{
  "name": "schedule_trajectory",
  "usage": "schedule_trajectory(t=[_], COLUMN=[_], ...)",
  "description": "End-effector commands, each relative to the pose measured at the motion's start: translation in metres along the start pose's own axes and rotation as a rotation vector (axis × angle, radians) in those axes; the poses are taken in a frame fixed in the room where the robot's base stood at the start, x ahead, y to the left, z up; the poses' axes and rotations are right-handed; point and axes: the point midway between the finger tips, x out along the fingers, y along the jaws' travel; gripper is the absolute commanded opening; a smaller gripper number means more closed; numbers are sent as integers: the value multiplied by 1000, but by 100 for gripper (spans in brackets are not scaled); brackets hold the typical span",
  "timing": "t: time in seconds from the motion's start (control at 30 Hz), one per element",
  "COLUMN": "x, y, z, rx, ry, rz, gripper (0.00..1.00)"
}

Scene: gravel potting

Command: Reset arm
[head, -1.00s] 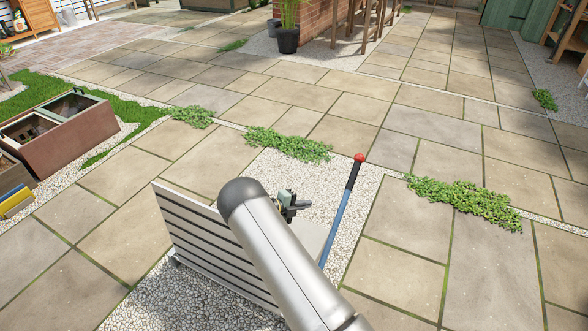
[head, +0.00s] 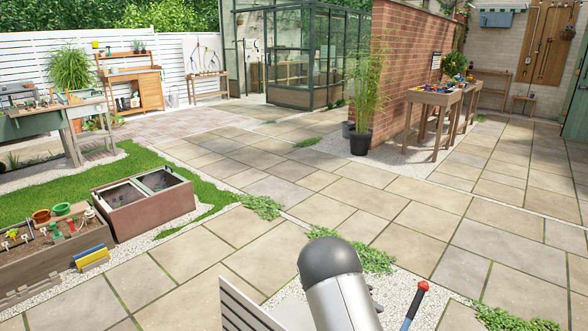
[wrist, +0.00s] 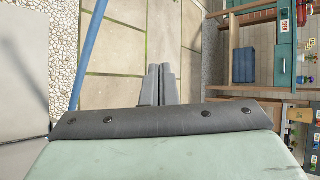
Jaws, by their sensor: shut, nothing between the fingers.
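My gripper (wrist: 159,86) shows in the wrist view with its two grey fingers side by side and closed together, nothing between them. It points out over the paving, with no object close to the fingertips. In the head view my arm rises from the bottom edge and its rounded dark joint hides most of the gripper.
A planter box (head: 143,214), raised bed (head: 38,268) and potted grass (head: 361,140) stand farther off. Open paving (head: 340,210) lies ahead.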

Motion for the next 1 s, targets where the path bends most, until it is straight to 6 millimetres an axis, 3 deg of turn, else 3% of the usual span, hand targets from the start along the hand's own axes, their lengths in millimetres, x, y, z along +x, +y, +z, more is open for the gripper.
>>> schedule_trajectory(t=[0.03, 0.17, 0.3, 0.6, 0.8, 1.0], x=[-18, -60, -110, -213, -259, -275], y=[-32, -98, -168, -289, -333, -344], z=[-1, -22, -57, -152, -213, -242], rx=[122, 503, 950, 1833, 2265, 2453], ry=[42, 191, 391, 887, 1195, 1349], rz=[35, 119, 175, 114, -53, -177], gripper=[0, 0, 0, 0, 0, 0])
